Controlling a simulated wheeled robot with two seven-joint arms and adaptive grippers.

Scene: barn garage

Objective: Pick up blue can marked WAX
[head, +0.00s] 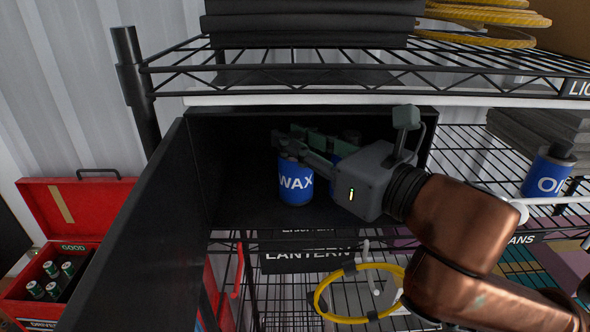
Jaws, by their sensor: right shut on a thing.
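The blue can marked WAX (295,184) stands upright inside a black open-fronted box (240,198) on the wire shelf. My right gripper (290,152) reaches into the box from the right, with its fingers at the top of the can. It is shut on the can's upper part, which the fingers partly hide. A second blue can (337,158) shows partly behind the gripper, and its label is hidden. I cannot tell whether the WAX can touches the box floor. My left gripper is not in view.
The box's left door or side panel (130,235) juts toward me. A wire shelf (350,78) runs close above. Another blue can (547,172) stands on the right shelf. A yellow coil (319,300) hangs below. A red toolbox (75,205) sits at left.

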